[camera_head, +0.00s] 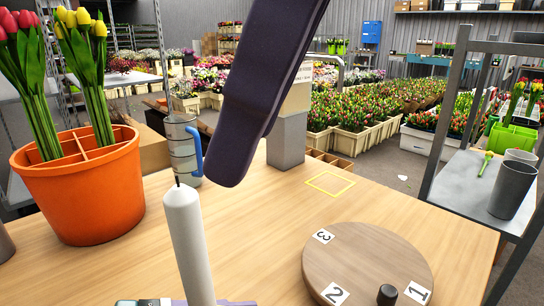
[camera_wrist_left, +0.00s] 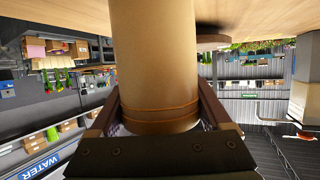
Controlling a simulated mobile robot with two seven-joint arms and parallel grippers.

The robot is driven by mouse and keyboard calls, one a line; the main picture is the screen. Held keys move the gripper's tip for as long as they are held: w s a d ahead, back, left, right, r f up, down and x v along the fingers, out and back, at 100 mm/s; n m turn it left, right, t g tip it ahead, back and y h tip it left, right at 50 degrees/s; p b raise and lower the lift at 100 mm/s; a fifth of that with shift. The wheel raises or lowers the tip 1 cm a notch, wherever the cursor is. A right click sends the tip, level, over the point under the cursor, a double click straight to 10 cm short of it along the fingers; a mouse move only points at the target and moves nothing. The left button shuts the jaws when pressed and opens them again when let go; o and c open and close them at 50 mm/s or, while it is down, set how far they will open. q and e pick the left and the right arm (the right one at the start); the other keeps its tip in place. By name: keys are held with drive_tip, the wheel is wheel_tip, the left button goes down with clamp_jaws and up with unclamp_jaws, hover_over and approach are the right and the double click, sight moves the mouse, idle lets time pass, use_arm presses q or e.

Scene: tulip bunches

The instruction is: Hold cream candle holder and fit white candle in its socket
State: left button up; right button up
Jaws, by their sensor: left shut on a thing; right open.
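The white candle (camera_head: 188,240) stands upright in the head view, at the lower left of centre, with a dark wick at its top. Its lower end is cut off by the bottom edge. In the left wrist view, the cream candle holder (camera_wrist_left: 155,60) is a wide tan cylinder with thin bands. My left gripper (camera_wrist_left: 160,122) is shut on it. The holder's socket is hidden, and I cannot see how the candle's base meets it.
An orange pot (camera_head: 85,190) with tulips stands at the left, near a clear jug (camera_head: 182,148) with a blue handle. A round wooden board (camera_head: 365,260) with number cards lies at the right. A grey block (camera_head: 286,140) stands behind. A yellow square outline (camera_head: 330,184) marks bare table.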

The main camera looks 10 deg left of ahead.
use_arm(q)
drive_tip(key=o, duration=1.4)
drive_tip(key=shift+o, duration=0.2)
